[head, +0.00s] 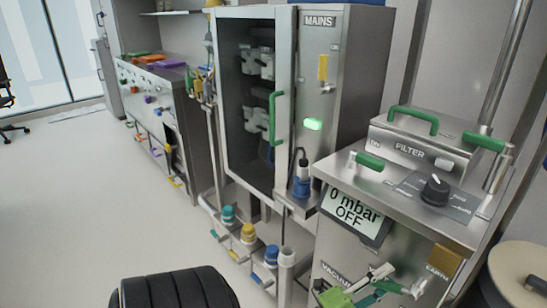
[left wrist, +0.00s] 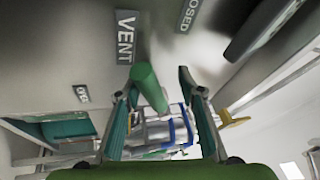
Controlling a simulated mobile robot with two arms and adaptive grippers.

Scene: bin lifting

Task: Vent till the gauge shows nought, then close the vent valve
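The gauge (head: 356,212) is a screen on the front of the steel vacuum unit and reads "0 mbar OFF". Below it, at the bottom of the head view, my left gripper (head: 378,284) reaches in from the left at the green vent valve handle (head: 393,287). In the left wrist view the green handle (left wrist: 148,88) stands between my open fingers (left wrist: 155,88), under a VENT label (left wrist: 125,37). Gaps show on both sides of it. A CLOSED label (left wrist: 188,15) is partly cut off. My right gripper is not in view.
A beige round drum (head: 520,272) is at lower right.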

